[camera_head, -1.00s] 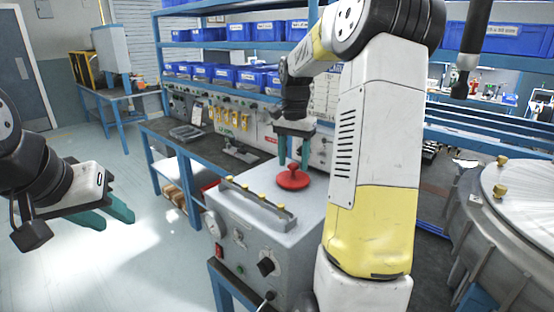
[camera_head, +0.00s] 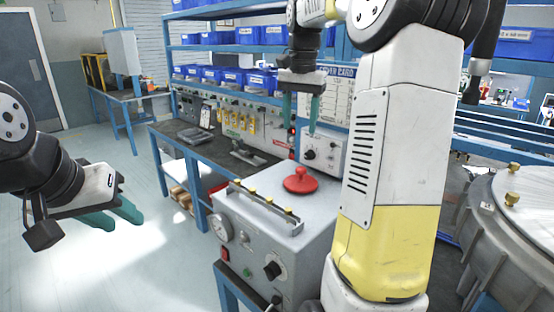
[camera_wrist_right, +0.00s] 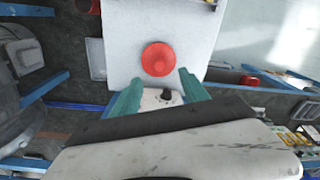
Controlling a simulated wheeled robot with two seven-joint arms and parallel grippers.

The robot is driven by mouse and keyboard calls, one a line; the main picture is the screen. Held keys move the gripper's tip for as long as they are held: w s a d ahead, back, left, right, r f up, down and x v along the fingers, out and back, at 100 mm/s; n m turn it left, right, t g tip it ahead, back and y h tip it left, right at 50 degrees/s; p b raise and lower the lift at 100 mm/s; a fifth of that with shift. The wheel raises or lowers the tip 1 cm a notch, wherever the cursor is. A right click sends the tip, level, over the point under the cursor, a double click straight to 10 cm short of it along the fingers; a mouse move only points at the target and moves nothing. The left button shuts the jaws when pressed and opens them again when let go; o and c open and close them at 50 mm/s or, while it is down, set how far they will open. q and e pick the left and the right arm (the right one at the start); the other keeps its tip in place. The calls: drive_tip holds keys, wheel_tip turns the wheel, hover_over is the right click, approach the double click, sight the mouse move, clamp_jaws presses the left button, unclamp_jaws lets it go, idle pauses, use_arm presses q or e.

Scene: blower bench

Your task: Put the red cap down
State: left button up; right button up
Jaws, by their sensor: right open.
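The red cap (camera_head: 300,181) lies on the top of the grey machine box (camera_head: 262,217), near its back part, knob upward. In the right wrist view the red cap (camera_wrist_right: 158,59) shows on the pale box top, beyond the fingertips. My right gripper (camera_head: 301,130) is open and empty, above the cap and clear of it. Its green fingers also show apart in the right wrist view (camera_wrist_right: 156,90). My left gripper (camera_head: 126,218) is at the left over the floor, away from the box. Its fingers look apart with nothing between them.
A bar with several brass knobs (camera_head: 264,205) runs along the box's left edge. A large round metal vessel (camera_head: 520,225) stands at the right. A workbench and shelves with blue bins (camera_head: 225,77) are behind. My right arm hides part of the box's right side.

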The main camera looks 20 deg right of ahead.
drive_tip(key=s+a+f+n+t, duration=0.2)
drive_tip(key=s+a+n, duration=0.1)
drive_tip(key=s, duration=0.4)
drive_tip(key=s+a+f+n+t+y, duration=0.1)
drive_tip(key=s+a+f+n, duration=0.1)
drive_tip(key=s+a, duration=0.2)
drive_tip(key=s+a+f+n+t+y, duration=0.1)
drive_tip(key=s+a+f+n+t, duration=0.1)
drive_tip(key=s, duration=0.8)
drive_tip(key=shift+s+a+f+n+t, duration=0.15)
drive_tip(key=shift+a+f+n+t, duration=0.25)
drive_tip(key=shift+a+n, duration=0.55)
drive_tip(key=shift+a+f, duration=0.1)
drive_tip(key=shift+a, duration=0.05)
drive_tip(key=shift+c, duration=0.2)
